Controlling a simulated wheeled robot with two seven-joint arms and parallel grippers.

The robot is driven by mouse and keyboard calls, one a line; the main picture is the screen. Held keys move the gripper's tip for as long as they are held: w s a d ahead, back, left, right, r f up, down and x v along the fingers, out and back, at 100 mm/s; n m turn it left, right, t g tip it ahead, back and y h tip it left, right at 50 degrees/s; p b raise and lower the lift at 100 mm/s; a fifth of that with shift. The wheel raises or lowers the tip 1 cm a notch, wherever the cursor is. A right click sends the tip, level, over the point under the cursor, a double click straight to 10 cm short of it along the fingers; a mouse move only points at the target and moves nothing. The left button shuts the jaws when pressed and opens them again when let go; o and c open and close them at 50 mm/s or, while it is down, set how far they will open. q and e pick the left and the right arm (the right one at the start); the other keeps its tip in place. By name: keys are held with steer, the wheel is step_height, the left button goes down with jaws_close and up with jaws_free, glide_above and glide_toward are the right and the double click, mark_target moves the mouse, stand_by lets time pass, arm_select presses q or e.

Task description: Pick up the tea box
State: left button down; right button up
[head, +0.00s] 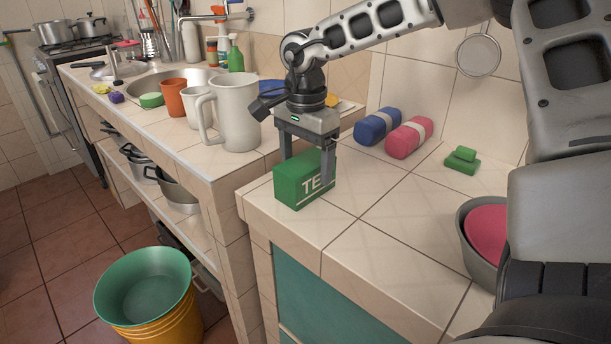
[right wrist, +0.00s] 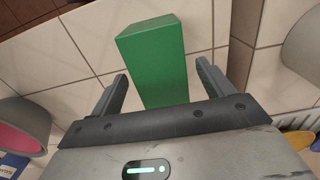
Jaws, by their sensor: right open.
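The green tea box (head: 293,188), with white letters on its side, stands on the tiled counter near its front left corner. My right gripper (head: 306,168) points down over the box, with one finger in front of its lettered side and the other at its far side. In the right wrist view the green box (right wrist: 155,62) lies between the two open fingers (right wrist: 165,85), with gaps on both sides. The box rests on the tiles. My left gripper is not in view.
A blue roll (head: 377,126) and a pink roll (head: 409,138) lie behind the box, near the wall. A green sponge (head: 461,160) and a grey bowl (head: 466,232) are to the right. A large white mug (head: 236,112) stands left of the gripper.

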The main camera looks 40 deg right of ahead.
step_height(320, 180, down, 2)
steer(key=shift+f, duration=0.1)
steer(key=c, duration=1.1)
